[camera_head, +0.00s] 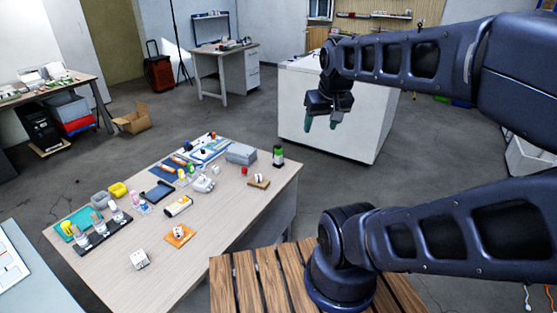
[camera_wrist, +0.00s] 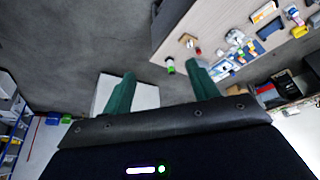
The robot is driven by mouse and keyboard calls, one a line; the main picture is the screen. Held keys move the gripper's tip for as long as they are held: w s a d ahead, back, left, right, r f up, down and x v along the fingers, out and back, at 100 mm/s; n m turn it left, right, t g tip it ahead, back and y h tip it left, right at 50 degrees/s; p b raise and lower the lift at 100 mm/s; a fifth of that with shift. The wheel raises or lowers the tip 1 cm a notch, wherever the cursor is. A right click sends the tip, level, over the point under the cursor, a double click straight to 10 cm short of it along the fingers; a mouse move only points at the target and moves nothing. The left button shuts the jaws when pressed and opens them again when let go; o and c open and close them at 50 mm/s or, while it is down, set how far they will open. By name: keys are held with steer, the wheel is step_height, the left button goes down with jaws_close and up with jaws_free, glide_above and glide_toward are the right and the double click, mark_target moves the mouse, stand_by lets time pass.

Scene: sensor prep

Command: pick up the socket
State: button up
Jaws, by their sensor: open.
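My gripper (camera_head: 321,121) is open and empty, held high in front of the white cabinet, to the right of and apart from the table. In the wrist view its two green fingers (camera_wrist: 161,80) stand wide apart with nothing between them. I cannot single out the socket with certainty. A small white block with dark marks (camera_head: 139,259) at the table's near left edge may be it. A white piece on an orange pad (camera_head: 179,236) and a whitish piece near the middle (camera_head: 202,184) are other small candidates. The wrist view shows the table items too small to tell.
The wooden table (camera_head: 235,213) holds several small items. A green-and-black bottle (camera_head: 278,156) stands at its right corner, near a grey box (camera_head: 240,153). A dark rack with bottles (camera_head: 100,232) is at the left. A slatted wooden surface (camera_head: 245,285) lies near my arm. Open floor separates table and white cabinet (camera_head: 345,130).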

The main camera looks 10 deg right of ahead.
steer(key=shift+w, duration=0.15)
steer(key=m+g+h, duration=0.1)
steer(key=m+g, duration=0.2)
steer(key=m, duration=0.7)
glide_above(278, 146)
steer(key=f, duration=2.8)
steer(key=shift+s+a+f, duration=0.1)
steer(key=shift+s+a, duration=0.25)
steer(key=shift+a, duration=0.05)
steer(key=f, duration=0.3)
steer(key=d+f, duration=0.1)
steer(key=f, duration=0.3)
steer(key=w+f, duration=0.1)
steer(key=f, duration=0.2)
steer(key=shift+w+d+f, duration=0.1)
steer(key=shift+d+f, duration=0.05)
jaws_close()
